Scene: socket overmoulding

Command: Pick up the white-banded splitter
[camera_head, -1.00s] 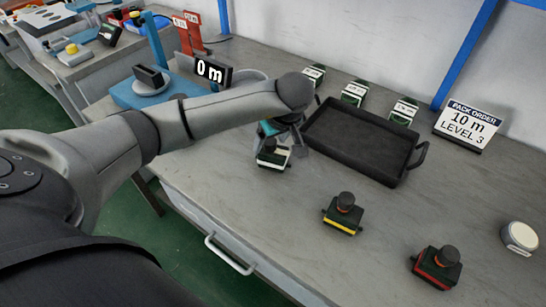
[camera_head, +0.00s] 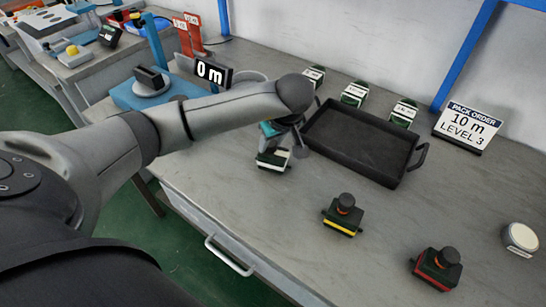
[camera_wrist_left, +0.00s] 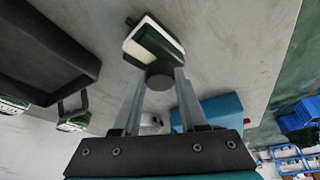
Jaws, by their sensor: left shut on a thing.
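The white-banded splitter (camera_head: 272,160) is a dark green block with a white band and a dark round knob. It is at the near left of the black tray in the head view. My left gripper (camera_head: 282,146) is above it, and the arm hides part of it. In the left wrist view, the splitter (camera_wrist_left: 153,42) is at the fingertips, and the two fingers (camera_wrist_left: 160,76) are shut on its knob. I cannot tell whether its base is touching the table. My right gripper is not in view.
The black tray (camera_head: 310,132) is empty. A yellow-banded splitter (camera_head: 343,216) and a red-banded splitter (camera_head: 437,268) stand in front. Several green-and-white boxes (camera_head: 354,94) line the back. An order sign (camera_head: 468,127) and a white round object (camera_head: 520,238) are at the right.

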